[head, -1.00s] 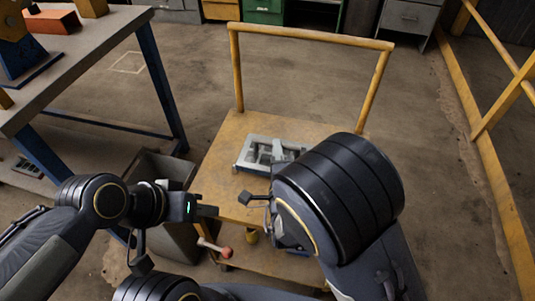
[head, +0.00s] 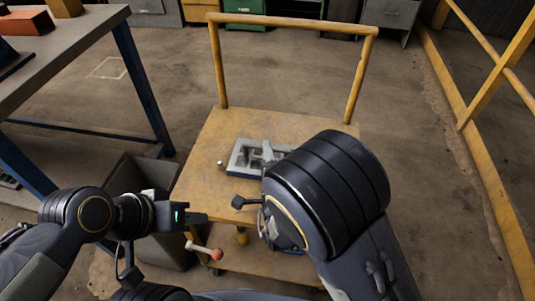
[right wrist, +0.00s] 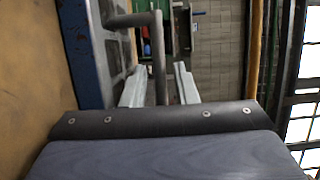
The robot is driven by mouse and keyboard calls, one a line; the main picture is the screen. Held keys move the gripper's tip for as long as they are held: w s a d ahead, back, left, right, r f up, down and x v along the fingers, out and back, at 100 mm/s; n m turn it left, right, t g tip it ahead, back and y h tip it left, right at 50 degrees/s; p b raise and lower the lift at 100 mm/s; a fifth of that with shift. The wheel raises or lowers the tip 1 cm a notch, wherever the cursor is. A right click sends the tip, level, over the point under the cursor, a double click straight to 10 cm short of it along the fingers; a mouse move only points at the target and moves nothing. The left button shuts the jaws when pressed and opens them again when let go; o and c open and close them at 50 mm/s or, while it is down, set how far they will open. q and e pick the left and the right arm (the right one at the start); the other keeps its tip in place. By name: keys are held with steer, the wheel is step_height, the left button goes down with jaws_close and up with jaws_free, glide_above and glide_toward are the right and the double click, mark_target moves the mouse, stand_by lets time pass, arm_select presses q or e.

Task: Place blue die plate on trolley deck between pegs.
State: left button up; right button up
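The blue die plate (head: 238,172), with grey blocks on top, is over the yellow trolley deck (head: 205,150). I cannot tell whether it rests flat on the deck. A small pale peg (head: 220,162) stands just left of the plate; other pegs are not visible. In the right wrist view the plate's blue side (right wrist: 84,50) is beside the yellow deck. My right gripper (right wrist: 160,75) is open, its pale fingers on either side of a dark bar handle (right wrist: 160,45).
The trolley's yellow push handle (head: 290,24) rises at the far side. A dark bin (head: 150,180) stands left of the trolley, beside a workbench (head: 85,50). A red-knobbed lever (head: 216,254) is below the deck's front edge. A yellow railing (head: 455,80) runs at right.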

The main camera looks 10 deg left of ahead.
steer(key=shift+o, duration=0.5)
steer(key=shift+r, duration=0.1)
steer(key=shift+s, duration=0.1)
steer(key=p+v, duration=0.1)
steer(key=v, duration=1)
steer(key=shift+s+d+r, duration=0.1)
steer(key=shift+s+d, duration=0.05)
steer(key=shift+s, duration=0.25)
steer(key=shift+w, duration=0.1)
